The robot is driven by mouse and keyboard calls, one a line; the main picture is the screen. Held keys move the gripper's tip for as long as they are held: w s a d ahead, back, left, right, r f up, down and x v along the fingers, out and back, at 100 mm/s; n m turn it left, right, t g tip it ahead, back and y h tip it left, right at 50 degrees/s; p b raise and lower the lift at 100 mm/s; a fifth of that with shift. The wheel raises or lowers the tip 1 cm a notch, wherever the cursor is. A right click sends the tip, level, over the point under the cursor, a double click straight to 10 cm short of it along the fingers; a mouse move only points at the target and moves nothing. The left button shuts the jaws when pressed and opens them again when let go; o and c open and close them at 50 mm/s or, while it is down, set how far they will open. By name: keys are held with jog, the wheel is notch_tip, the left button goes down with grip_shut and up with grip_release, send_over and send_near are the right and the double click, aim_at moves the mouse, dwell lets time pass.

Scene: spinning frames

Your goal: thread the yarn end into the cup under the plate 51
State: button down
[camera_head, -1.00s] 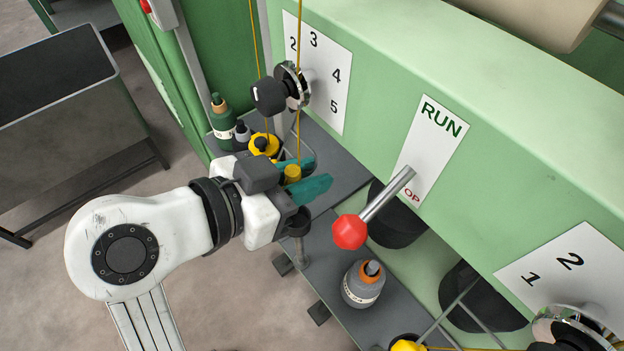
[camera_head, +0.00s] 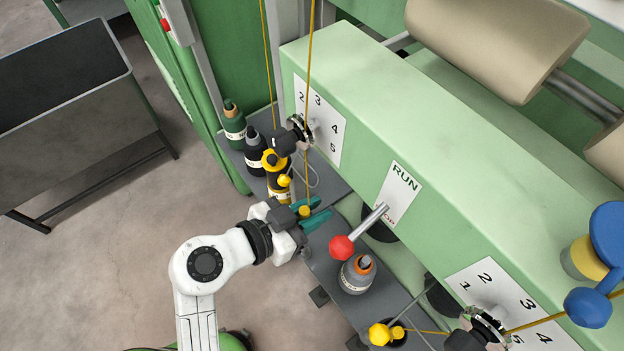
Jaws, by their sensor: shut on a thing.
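My gripper (camera_head: 308,213) has teal fingers and is shut on a small yellow yarn end (camera_head: 304,211). An ochre yarn (camera_head: 307,130) runs steeply down from the top past a knob to this end. A small dark cup (camera_head: 305,252) shows just below and beside my gripper, partly hidden by it; the yarn end appears above it, apart. No plate that reads 51 can be made out. A white plate (camera_head: 327,128) with numbers stands on the green beam above, its dial knob (camera_head: 285,142) covering part.
A red-knobbed lever (camera_head: 342,247) juts out close to the right of my gripper. Several bottles (camera_head: 235,125) stand on the grey shelf behind; a grey bottle (camera_head: 357,274) stands in front. A dark bin (camera_head: 75,120) is at left. The floor between is clear.

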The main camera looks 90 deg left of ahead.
jog(key=shift+s+a+f, duration=0.25)
jog(key=shift+a+f, duration=0.15)
jog(key=shift+a, duration=0.05)
jog(key=shift+s+a+f, duration=0.2)
jog(key=shift+a+f, duration=0.15)
jog(key=shift+a, duration=0.1)
jog(key=shift+a+f+b, duration=0.4)
jog(key=shift+f+b, duration=0.2)
jog(key=shift+f, duration=0.15)
notch_tip(320, 180, down, 2)
jog(key=shift+s+f+b, duration=0.1)
jog(key=shift+b, duration=1.15)
